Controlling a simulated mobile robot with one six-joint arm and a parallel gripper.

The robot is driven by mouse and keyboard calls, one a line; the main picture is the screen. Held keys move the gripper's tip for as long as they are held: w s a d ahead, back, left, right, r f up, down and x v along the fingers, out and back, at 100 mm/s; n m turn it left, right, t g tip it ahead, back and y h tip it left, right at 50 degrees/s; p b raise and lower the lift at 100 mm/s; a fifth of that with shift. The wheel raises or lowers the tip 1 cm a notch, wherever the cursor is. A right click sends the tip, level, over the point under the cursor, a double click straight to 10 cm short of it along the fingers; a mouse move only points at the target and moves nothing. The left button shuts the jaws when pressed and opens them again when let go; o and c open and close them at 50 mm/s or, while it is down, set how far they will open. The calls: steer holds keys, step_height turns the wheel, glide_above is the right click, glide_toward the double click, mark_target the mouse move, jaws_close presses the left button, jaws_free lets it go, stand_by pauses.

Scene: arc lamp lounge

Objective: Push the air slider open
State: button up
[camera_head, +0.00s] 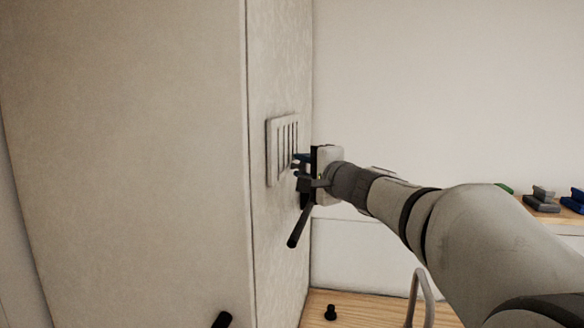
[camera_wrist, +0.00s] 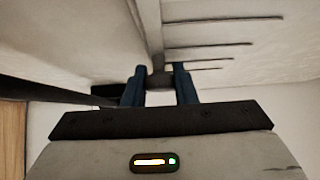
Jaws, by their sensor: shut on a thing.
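The air slider is a pale slotted vent panel (camera_head: 282,150) on the side face of the large beige block, with dark slots. Its slots also show as dark lines in the wrist view (camera_wrist: 222,45). My gripper (camera_head: 300,163) is at the right edge of the vent. In the wrist view its two blue fingers (camera_wrist: 160,82) are closed around a small dark knob (camera_wrist: 160,78) at the end of a pale bar. The contact between knob and vent is partly hidden by the gripper in the head view.
The large beige block (camera_head: 130,150) fills the left. A small black knob-like object (camera_head: 330,312) stands on the wooden surface (camera_head: 365,312) below. A shelf at the right holds grey (camera_head: 541,200) and blue (camera_head: 574,200) pieces.

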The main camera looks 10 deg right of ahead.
jaws_close()
steer(key=shift+w+d+b, duration=0.25)
steer(key=shift+w+b, duration=0.2)
steer(key=shift+w, duration=0.05)
steer(key=shift+w+d+b, duration=0.2)
steer(key=shift+w+b, duration=0.25)
steer(key=shift+w, duration=0.05)
steer(key=o, duration=0.7)
jaws_free()
steer(key=shift+w, duration=0.15)
steer(key=shift+o, duration=0.3)
